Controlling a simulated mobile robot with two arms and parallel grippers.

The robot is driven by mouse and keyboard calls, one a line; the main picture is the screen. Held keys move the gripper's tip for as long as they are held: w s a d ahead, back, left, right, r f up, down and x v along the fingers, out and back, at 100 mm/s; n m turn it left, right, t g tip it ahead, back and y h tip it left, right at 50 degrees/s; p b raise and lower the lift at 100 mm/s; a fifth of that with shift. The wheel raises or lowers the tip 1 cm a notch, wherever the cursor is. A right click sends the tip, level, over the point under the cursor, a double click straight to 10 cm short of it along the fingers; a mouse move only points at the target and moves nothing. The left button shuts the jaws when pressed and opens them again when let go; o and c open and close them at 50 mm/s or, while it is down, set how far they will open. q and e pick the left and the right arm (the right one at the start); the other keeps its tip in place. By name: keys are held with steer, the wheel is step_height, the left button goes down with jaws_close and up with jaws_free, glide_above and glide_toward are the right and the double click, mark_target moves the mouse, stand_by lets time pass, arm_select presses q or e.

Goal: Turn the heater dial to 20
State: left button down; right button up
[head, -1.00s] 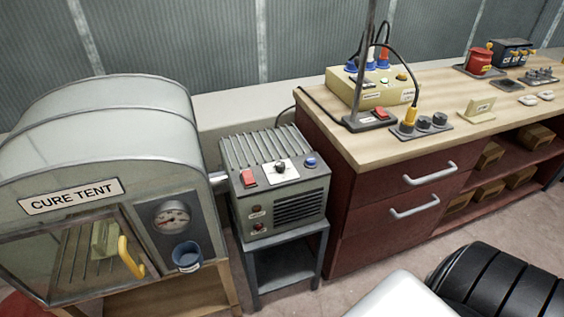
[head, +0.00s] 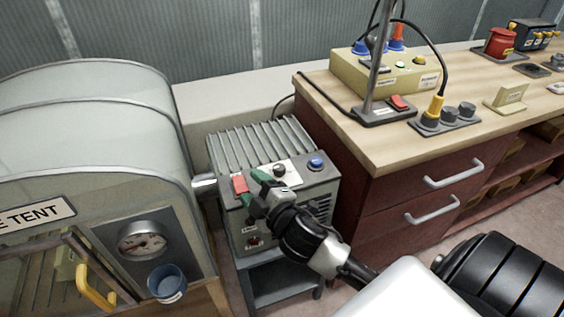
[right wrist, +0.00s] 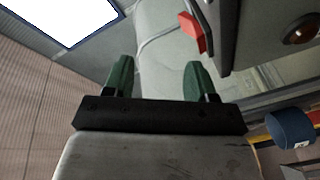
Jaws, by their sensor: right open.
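The heater (head: 258,150) is a grey box with a ribbed top on a small stand. Its dial (head: 280,170) is a dark knob on a white plate, between a red switch (head: 239,184) and a blue button (head: 316,163). The number it points to is too small to read. My right gripper (head: 262,184) is over the heater's front panel, just left of and in front of the dial, with no visible grip on it. In the right wrist view its green fingers (right wrist: 158,75) are apart and empty, with the red switch (right wrist: 192,33) right of them. My left gripper is not in view.
A wood-topped bench (head: 345,135) with drawers stands close on the right. A black padded thing (head: 495,275) is at lower right.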

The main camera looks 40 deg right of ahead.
steer(key=w+a+r+n+t+y, duration=0.1)
steer(key=w+a+r+n+y, duration=0.25)
steer(key=r+n+y, duration=0.6)
steer(key=n+g+h, duration=0.7)
steer(key=n+g, duration=0.9)
steer(key=n, duration=0.9)
glide_toward(280, 167)
steer(key=x, duration=0.9)
steer(key=shift+w+f, duration=0.1)
steer(key=shift+f, duration=0.1)
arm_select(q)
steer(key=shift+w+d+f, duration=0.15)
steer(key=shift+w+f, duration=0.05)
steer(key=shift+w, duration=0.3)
arm_select(e)
steer(key=c, duration=0.9)
